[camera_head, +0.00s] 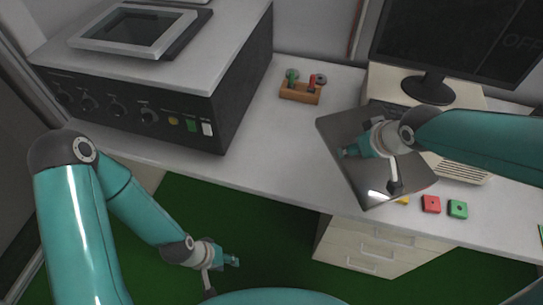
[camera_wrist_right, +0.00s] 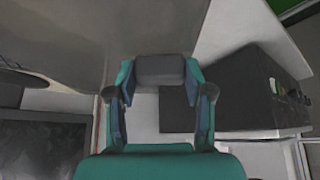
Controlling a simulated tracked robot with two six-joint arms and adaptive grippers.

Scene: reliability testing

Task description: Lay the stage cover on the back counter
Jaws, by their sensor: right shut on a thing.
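The stage cover (camera_head: 340,125) looks like a flat dark grey plate; in the head view it is over the right half of the white back counter (camera_head: 262,152). My right gripper (camera_head: 352,151) is over the plate, its arm coming in from the right. In the right wrist view the right gripper (camera_wrist_right: 160,78) is shut on a grey block, seemingly the cover's grip, with the plate's grey surface (camera_wrist_right: 80,35) beyond. I cannot tell whether the plate touches the counter. My left gripper (camera_head: 232,261) hangs low in front of the counter, over the green floor; its fingers are too small to judge.
A big grey and black machine (camera_head: 180,110) fills the counter's left. A wooden holder (camera_head: 300,93) with small tools stands behind the plate. A monitor (camera_head: 455,40) is at back right. Red (camera_head: 431,204) and green (camera_head: 457,209) blocks lie near the front edge. Counter left of the plate is clear.

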